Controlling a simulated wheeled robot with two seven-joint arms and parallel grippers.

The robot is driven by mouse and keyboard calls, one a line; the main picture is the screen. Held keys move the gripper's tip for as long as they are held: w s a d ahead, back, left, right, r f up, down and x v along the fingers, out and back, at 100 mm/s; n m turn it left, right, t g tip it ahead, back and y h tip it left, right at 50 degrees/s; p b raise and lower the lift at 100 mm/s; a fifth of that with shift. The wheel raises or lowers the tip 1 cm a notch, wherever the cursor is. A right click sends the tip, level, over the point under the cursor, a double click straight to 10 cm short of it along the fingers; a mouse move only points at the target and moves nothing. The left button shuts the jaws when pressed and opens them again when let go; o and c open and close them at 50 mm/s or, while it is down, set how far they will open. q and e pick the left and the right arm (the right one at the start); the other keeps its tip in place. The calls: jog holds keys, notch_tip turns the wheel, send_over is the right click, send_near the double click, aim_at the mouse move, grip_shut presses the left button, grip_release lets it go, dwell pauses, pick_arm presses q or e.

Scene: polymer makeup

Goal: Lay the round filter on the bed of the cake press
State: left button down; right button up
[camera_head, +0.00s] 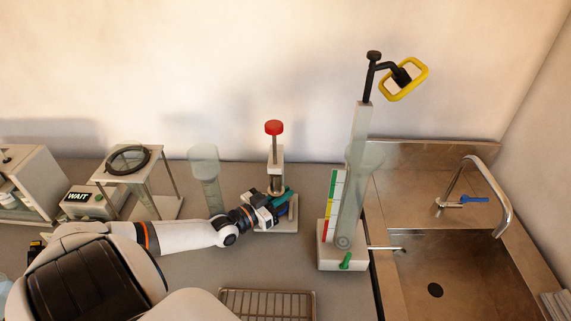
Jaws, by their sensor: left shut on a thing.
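The cake press, by its look, is the small pale stand (276,160) with a red knob (274,128) on an upright rod and a pale base (287,225). My left gripper (281,202), dark with blue and teal parts, is at the press, low over its base and in front of its column. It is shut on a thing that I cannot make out. The gripper hides most of the press bed. I cannot see the round filter clearly anywhere. My right gripper is not in view.
A tall glass column (350,200) with a coloured scale stands just right of the press. A clear cylinder (206,175) and a ring-topped stand (129,160) are on the left. A wire rack (267,304) lies in front. A steel sink (450,270) is at right.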

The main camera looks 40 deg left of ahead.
pick_arm(q)
jog(key=shift+s+d+f, duration=0.35)
jog(key=shift+s, duration=0.2)
jog(key=shift+s+d+r, duration=0.1)
jog(key=shift+s+r, duration=0.05)
jog(key=c, duration=1.9)
grip_release()
jog(key=shift+a+f, duration=0.2)
jog(key=shift+f, duration=0.05)
jog(key=o, duration=0.3)
jog(key=shift+w, duration=0.25)
jog(key=shift+o, duration=0.4)
jog(key=shift+r, duration=0.15)
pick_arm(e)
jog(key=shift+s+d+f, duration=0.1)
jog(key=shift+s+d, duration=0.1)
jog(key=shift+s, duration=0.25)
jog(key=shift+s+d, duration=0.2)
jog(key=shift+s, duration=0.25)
pick_arm(q)
jog(key=shift+s+r, duration=0.1)
jog(key=shift+s, duration=0.05)
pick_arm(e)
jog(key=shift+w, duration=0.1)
